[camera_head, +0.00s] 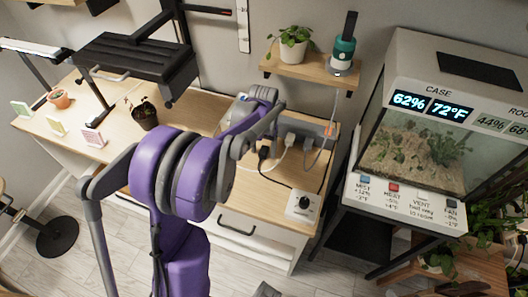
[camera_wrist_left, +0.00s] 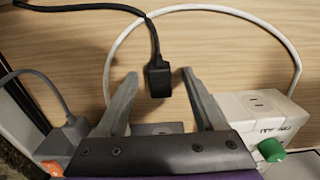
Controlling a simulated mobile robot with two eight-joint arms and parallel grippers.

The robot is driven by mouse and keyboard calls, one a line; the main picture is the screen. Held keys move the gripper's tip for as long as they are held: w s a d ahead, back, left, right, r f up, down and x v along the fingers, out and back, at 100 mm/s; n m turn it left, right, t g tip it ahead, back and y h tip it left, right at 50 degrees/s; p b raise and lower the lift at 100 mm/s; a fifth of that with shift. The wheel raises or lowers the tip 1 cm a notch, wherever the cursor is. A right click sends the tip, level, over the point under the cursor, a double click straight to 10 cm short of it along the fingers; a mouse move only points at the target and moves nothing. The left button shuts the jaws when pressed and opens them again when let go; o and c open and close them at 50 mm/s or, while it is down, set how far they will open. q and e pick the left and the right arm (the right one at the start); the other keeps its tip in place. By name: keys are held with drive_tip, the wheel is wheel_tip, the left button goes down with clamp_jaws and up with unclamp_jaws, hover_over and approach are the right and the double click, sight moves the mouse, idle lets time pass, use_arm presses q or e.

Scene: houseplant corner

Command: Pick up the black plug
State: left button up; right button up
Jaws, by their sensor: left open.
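The black plug (camera_wrist_left: 159,80) lies on the wooden desk in the left wrist view, its black cord running up and to the left. My left gripper (camera_wrist_left: 158,76) is open, with one finger on each side of the plug and a visible gap to both. In the head view the black plug (camera_head: 263,153) shows just right of my purple left arm, in front of the power strip. My arm hides most of the left gripper there. My right gripper is not in view.
The power strip (camera_head: 300,125) holds grey and white plugs close to the gripper. A white cable (camera_wrist_left: 205,8) loops around the plug. A white dial box (camera_head: 303,205) sits at the desk's front right. A potted plant (camera_head: 145,114) stands left of my arm.

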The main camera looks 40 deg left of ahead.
use_arm(q)
clamp_jaws()
idle(0.3)
